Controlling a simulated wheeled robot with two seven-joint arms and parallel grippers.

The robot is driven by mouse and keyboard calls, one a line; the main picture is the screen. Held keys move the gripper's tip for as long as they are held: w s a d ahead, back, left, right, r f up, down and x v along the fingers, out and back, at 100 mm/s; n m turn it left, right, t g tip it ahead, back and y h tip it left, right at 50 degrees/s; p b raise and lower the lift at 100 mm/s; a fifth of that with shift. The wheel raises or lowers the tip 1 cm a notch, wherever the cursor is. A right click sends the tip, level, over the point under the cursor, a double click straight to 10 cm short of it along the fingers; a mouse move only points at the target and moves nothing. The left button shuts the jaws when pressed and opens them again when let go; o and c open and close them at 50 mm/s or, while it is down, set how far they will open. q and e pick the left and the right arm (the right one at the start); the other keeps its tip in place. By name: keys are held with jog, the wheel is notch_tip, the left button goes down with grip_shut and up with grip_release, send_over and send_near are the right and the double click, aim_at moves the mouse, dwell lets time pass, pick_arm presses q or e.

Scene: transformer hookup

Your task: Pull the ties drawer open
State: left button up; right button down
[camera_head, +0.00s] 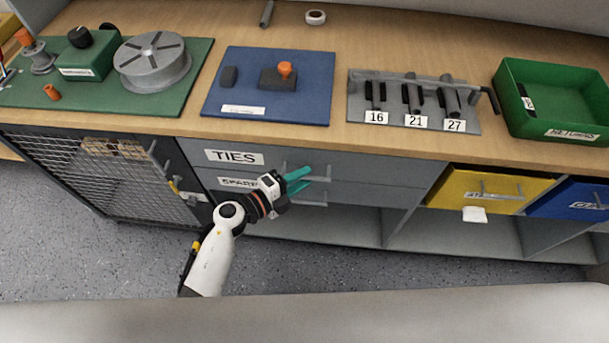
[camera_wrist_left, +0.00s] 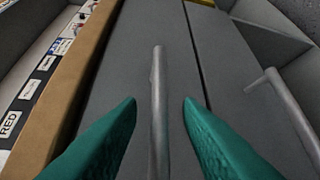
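The ties drawer (camera_head: 347,166) is a grey drawer front under the bench top, with a white TIES label (camera_head: 234,157). It sits flush and looks closed. Its bar handle (camera_wrist_left: 158,110) runs between the two teal fingers of my left gripper (camera_head: 300,180) in the left wrist view. The left gripper (camera_wrist_left: 160,105) is open, with a gap on both sides of the bar. In the head view the fingers partly cover the handle. My right gripper is in neither view.
The spare drawer (camera_head: 350,192) lies just below, with its own handle (camera_wrist_left: 285,115). A mesh cabinet door (camera_head: 92,172) stands left. Yellow (camera_head: 487,190) and blue (camera_head: 570,200) bins sit at right. The bench top (camera_head: 340,62) carries a green tray (camera_head: 553,100) and fixtures.

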pick_arm(q)
jog(key=shift+w+d, duration=0.4)
jog(key=shift+d, duration=0.15)
jog(key=shift+f, duration=0.1)
grip_shut()
jog(key=shift+s, duration=0.1)
